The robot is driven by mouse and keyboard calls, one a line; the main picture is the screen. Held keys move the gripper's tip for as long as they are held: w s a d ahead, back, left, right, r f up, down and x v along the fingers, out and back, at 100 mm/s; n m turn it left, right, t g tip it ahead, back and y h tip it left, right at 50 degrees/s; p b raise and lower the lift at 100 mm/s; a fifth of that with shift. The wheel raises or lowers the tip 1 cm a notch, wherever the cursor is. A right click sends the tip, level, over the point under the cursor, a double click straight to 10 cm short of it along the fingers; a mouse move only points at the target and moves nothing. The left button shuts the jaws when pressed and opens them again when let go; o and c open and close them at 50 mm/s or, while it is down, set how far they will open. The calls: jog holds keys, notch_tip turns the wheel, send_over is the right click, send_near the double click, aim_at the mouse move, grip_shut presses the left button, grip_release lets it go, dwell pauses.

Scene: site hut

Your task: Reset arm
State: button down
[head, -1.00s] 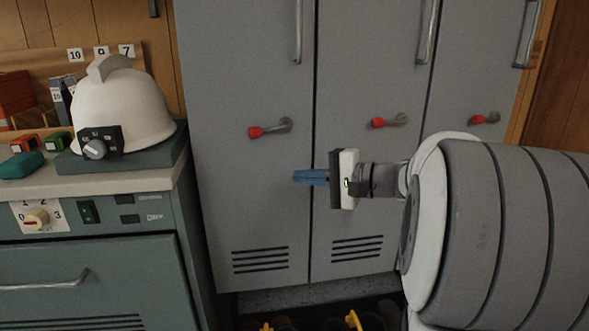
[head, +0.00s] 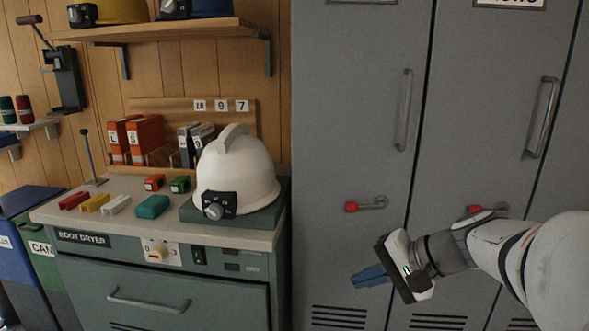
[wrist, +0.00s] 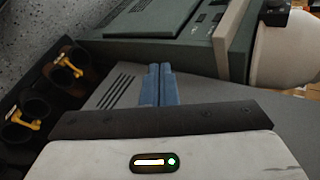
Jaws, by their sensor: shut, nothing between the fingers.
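My gripper (head: 371,276) is in front of the grey lockers (head: 365,130) in the head view, low on the right. Its blue fingers are together with nothing between them, and they point left and slightly down. In the wrist view the shut fingers (wrist: 158,84) show at the middle, with the boot dryer cabinet (wrist: 170,40) and part of the white helmet (wrist: 285,50) beyond. My arm comes in from the right edge of the head view and hides part of the lockers.
The boot dryer (head: 190,286) stands left of the lockers, with the white helmet (head: 240,172) and several small coloured blocks on top. Red-tipped handles (head: 366,204) stick out from the lockers. A shelf (head: 165,30) hangs above. Boots with yellow parts (wrist: 68,66) show in the wrist view.

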jog(key=s+d+r+n+g+h+p, duration=0.1)
jog(key=s+r+n+g+h+p, duration=0.1)
jog(key=s+r+n+h+p, duration=0.5)
jog(key=s+r+h+p, duration=0.2)
jog(key=s+r+p, duration=0.3)
jog(key=p, duration=0.8)
jog(key=shift+d+r, duration=0.4)
jog(key=shift+r, duration=0.3)
